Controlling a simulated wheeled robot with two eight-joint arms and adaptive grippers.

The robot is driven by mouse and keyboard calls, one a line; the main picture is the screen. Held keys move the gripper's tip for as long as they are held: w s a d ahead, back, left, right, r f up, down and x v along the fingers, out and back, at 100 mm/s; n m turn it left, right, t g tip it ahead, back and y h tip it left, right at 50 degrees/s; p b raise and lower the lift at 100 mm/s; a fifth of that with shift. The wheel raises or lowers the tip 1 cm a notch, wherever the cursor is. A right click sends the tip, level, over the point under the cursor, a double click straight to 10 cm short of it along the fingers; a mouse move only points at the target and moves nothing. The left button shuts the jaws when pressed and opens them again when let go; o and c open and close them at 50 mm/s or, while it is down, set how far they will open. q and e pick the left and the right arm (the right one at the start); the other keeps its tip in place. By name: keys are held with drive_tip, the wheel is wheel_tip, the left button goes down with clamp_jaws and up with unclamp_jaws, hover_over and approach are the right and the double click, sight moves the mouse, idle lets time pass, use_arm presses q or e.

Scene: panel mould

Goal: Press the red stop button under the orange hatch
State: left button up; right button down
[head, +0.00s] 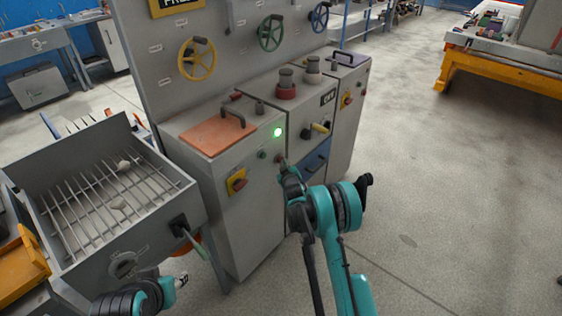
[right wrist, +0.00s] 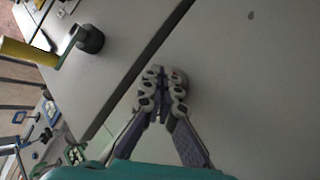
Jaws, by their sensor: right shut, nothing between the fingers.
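The orange hatch (head: 213,136) lies flat and closed on top of the left grey cabinet, with a dark bar handle (head: 236,118) near its right side. No red stop button shows beneath it; anything under the hatch is hidden. My right gripper (head: 281,164) is at the front of the cabinet, below the green light and lower than the hatch. In the right wrist view its fingertips (right wrist: 162,82) are together and empty, in front of plain grey panel; I cannot tell whether they touch it. My left gripper (head: 181,281) is small at the bottom left, its jaws unclear.
A glowing green light (head: 278,132) and a yellow switch plate (head: 236,182) are on the cabinet front. A yellow-handled lever (head: 319,128) sticks out to the right; it also shows in the wrist view (right wrist: 28,52). A grey bin with a grid (head: 190,205) stands left.

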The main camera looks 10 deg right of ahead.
drive_tip(key=shift+w+a, duration=0.15)
drive_tip(key=shift+w, duration=0.1)
idle(0.6)
drive_tip(key=shift+s+d, duration=0.5)
drive_tip(key=shift+s, duration=0.2)
drive_tip(key=shift+s+d, duration=0.8)
drive_tip(key=shift+s, duration=0.2)
drive_tip(key=shift+s+d, duration=0.75)
drive_tip(key=shift+s, duration=0.25)
drive_tip(key=shift+r, duration=0.1)
